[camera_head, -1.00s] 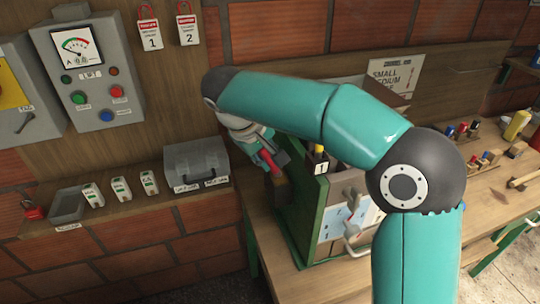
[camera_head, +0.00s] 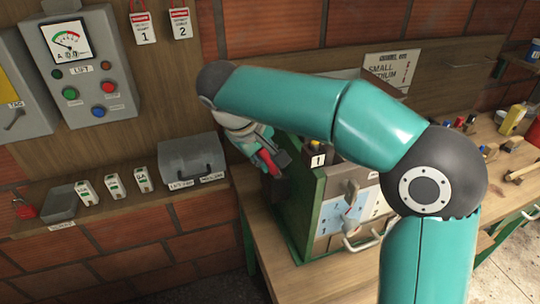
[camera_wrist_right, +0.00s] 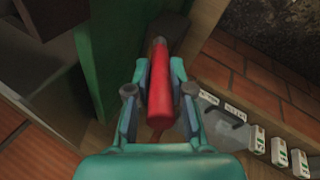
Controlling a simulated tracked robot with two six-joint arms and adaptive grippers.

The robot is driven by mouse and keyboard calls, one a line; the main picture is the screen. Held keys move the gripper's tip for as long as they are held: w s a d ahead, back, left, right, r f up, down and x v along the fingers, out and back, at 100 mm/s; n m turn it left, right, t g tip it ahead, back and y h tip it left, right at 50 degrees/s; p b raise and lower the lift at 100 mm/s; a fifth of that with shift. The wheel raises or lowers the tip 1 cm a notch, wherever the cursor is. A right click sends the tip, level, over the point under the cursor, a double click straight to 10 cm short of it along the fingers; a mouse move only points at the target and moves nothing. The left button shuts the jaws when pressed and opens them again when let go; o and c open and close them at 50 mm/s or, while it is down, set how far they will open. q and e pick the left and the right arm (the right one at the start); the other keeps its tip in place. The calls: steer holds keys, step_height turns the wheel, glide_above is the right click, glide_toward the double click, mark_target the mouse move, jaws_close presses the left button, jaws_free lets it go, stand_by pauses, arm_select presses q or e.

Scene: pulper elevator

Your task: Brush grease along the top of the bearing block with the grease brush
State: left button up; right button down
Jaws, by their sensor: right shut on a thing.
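My right gripper (camera_head: 270,162) is at the left side of the green-framed cabinet. It is shut on the red handle of the grease brush (camera_head: 266,164). In the right wrist view the red grease brush (camera_wrist_right: 160,90) lies between the two fingers of the gripper (camera_wrist_right: 157,72), with a grey-brown ferrule at its far end. The bristles cannot be made out against a dark surface beyond. A dark block shape (camera_head: 272,188) shows just below the gripper; I cannot tell whether it is the bearing block or whether the brush touches it. My left gripper is not in view.
The green-framed cabinet (camera_head: 310,205) stands on the wooden bench (camera_head: 335,285), close beside the gripper. A grey toolbox (camera_head: 192,162) sits on the shelf to the left. A control panel (camera_head: 88,85) hangs above. My right arm covers the bench's middle.

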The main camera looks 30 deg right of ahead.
steer(key=r+p, duration=0.2)
steer(key=a+r+p, duration=0.1)
steer(key=r+p, duration=0.1)
steer(key=shift+w+a+r, duration=0.1)
steer(key=shift+w+r, duration=0.05)
steer(key=shift+r, duration=0.2)
steer(key=shift+w+v, duration=0.25)
steer(key=shift+v, duration=0.95)
